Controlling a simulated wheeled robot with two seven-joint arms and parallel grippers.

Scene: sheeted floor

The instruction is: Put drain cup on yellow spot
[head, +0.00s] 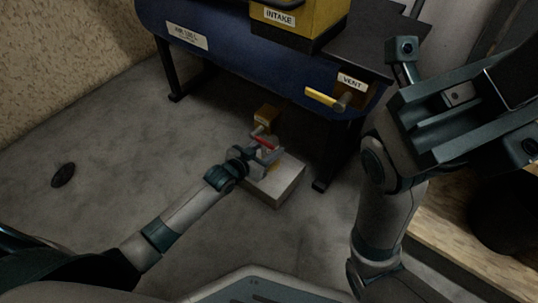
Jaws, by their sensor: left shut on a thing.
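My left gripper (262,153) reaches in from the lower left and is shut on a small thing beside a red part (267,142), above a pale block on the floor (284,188). The held thing is probably the drain cup; the fingers hide most of it, and I cannot tell whether it touches the block. A yellow patch (273,166), likely the yellow spot, shows partly on the block's top beneath the gripper.
A blue tank (240,55) on dark legs stands above and behind, with a yellow lever (325,97) by the VENT label (352,82). A small brownish-yellow fitting (267,114) is just behind the gripper. A dark disc (63,175) lies on the open floor at left.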

